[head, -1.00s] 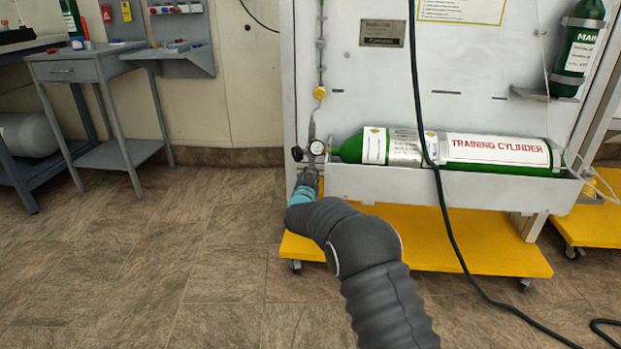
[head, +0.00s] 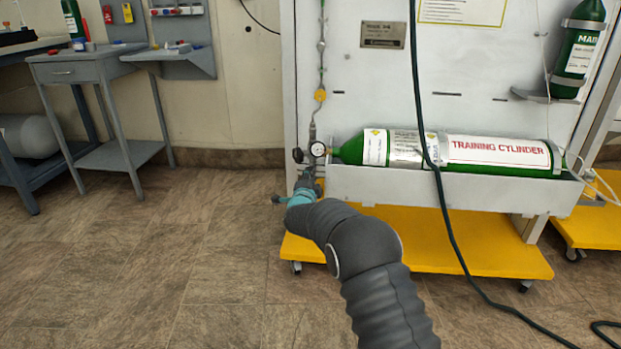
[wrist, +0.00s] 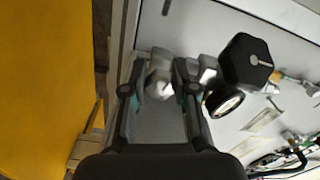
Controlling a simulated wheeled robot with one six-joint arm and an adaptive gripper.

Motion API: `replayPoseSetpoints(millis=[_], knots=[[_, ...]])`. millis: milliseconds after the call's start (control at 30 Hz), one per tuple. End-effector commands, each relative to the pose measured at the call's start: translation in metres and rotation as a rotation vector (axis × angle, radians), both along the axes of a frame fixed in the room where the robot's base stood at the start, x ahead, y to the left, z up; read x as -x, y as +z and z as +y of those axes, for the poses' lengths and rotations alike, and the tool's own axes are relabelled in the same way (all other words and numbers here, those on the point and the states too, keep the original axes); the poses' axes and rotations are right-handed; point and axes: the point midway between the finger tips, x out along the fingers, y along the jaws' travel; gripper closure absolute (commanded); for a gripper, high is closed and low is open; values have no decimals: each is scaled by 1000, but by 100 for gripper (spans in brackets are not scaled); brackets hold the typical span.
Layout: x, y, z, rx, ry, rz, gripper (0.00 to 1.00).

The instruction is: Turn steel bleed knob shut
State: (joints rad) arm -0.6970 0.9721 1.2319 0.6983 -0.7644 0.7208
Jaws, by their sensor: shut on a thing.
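The steel bleed knob (wrist: 159,82) is a small, shiny metal piece low on the regulator, seen between my fingers in the wrist view. My gripper (wrist: 158,72) is shut on it, one finger on each side. In the head view my gripper (head: 307,180) reaches up under the regulator at the left end of the green training cylinder (head: 350,149). There the knob is hidden behind my gripper. The round pressure gauge (head: 318,149) sits just above my gripper. A black knob (wrist: 246,62) stands beside my right finger in the wrist view.
The white trough (head: 450,185) holds the cylinder, above a yellow wheeled base (head: 450,258). A dark hose (head: 440,195) hangs in front and runs onto the floor. A grey side table (head: 100,68) stands at the left. The floor between is clear.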

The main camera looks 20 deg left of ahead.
Motion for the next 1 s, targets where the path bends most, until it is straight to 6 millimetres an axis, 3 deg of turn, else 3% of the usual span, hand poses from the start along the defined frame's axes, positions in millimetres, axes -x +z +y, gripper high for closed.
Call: replayPoseSetpoints(millis=[1000], knots=[[0, 1, -1, -891, 0, 215, 100]])
